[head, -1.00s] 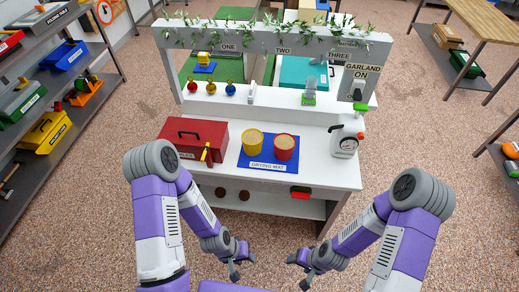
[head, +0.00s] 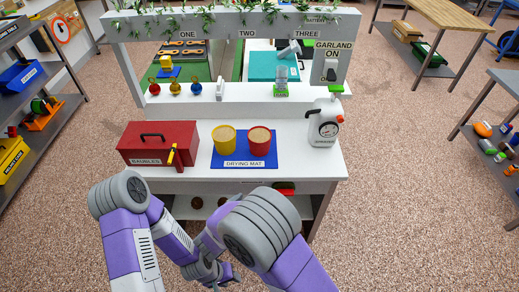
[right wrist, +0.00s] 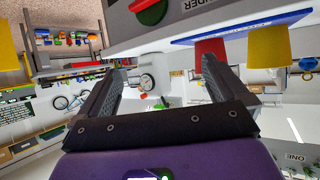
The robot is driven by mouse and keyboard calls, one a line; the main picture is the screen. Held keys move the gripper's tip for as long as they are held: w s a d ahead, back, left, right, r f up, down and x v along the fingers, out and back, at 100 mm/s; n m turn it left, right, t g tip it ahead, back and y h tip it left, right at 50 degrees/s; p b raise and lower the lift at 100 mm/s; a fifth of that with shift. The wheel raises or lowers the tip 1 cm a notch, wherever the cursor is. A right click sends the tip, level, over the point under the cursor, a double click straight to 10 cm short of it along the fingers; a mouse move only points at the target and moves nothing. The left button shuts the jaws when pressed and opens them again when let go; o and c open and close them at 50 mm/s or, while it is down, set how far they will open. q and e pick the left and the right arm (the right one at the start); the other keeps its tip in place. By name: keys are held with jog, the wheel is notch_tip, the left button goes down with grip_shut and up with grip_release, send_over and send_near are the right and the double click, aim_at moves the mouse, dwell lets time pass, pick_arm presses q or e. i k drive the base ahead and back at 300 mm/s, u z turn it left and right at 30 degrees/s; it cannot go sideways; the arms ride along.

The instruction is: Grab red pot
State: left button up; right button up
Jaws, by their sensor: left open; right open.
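The red pot (head: 259,141), filled to the top with something tan, stands upright on the right part of the blue drying mat (head: 240,163). A yellow pot (head: 224,143) stands just left of it. In the right wrist view, which is upside down, the red pot (right wrist: 211,48) shows behind one finger of my open, empty right gripper (right wrist: 162,75), apart from it. In the head view my right arm hides the right gripper. My left gripper (head: 224,279) is open, low in front of the bench and away from the pots.
A red baubles toolbox (head: 160,135) stands left of the mat and a white jug (head: 323,127) right of it. Small coloured baubles (head: 175,88) stand on the raised ledge behind. The white bench top (head: 300,158) is clear between mat and jug.

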aim_at(260, 137)
jog(key=z, duration=0.05)
jog(key=i, duration=0.95)
